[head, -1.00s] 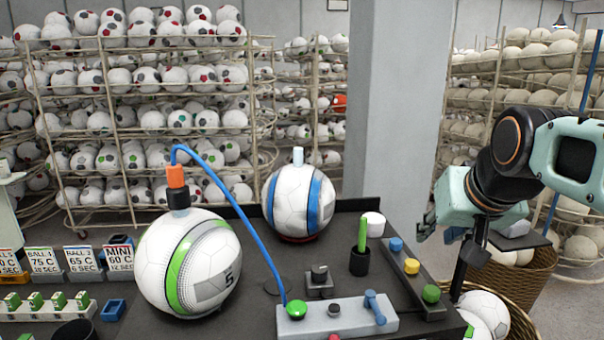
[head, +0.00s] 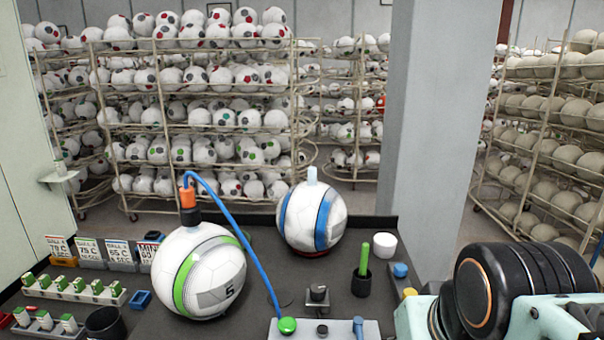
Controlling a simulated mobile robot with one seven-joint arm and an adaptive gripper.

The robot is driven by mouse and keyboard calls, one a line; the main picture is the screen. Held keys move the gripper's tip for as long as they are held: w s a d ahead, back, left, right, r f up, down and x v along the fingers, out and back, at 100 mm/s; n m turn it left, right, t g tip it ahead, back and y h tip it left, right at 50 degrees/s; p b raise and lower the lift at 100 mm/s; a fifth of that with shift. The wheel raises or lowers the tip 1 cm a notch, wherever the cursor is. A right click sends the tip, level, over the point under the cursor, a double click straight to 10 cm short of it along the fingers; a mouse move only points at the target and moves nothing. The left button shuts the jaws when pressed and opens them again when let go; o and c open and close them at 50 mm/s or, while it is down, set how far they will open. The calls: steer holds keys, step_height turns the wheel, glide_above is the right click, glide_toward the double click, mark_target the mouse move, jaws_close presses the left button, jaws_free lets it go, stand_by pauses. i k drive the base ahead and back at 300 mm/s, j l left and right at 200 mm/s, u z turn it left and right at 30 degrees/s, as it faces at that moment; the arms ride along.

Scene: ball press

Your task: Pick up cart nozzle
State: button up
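The nozzle, with an orange upper part and a black lower part (head: 188,202), stands upright on top of a white ball with a green stripe (head: 198,270). A blue hose (head: 247,240) arcs from its top down to a green knob on a grey block. I take this as the cart nozzle. My gripper's pale green body (head: 415,318) is at the lower right edge, well to the right of the nozzle and apart from it. Its fingers are outside the picture, so I cannot see whether it is open.
A ball with blue stripes (head: 312,217) sits behind the nozzle's ball. A black cup with a green stick (head: 362,270) and a white cylinder (head: 384,245) stand to the right. Small green-topped blocks (head: 75,288) and label cards (head: 90,250) are at left.

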mark_target(190, 211)
steer(key=j+u, duration=0.1)
steer(key=u, duration=1.4)
